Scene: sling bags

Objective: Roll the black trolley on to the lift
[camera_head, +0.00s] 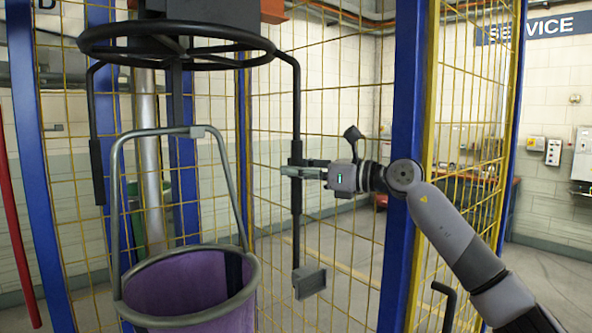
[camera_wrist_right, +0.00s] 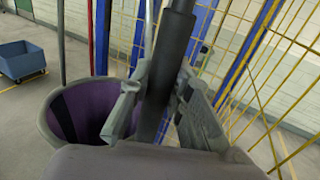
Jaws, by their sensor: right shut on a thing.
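My right gripper (camera_head: 298,170) comes in from the right in the head view. It is shut on a black upright bar (camera_head: 296,110) hanging from a black ring frame (camera_head: 176,45). The bar ends lower down in a small grey plate (camera_head: 309,283). In the wrist view, the gripper's two fingers (camera_wrist_right: 160,105) stand on either side of the dark bar (camera_wrist_right: 172,55). No black trolley on wheels and no lift platform can be clearly made out. My left gripper is not in view.
A purple tub-like bag (camera_head: 185,285) with a grey hoop handle is below the ring, left of my gripper. Blue posts (camera_head: 402,150) and yellow mesh fencing (camera_head: 345,130) stand close by. A blue wheeled bin (camera_wrist_right: 20,60) stands on open floor at left in the wrist view.

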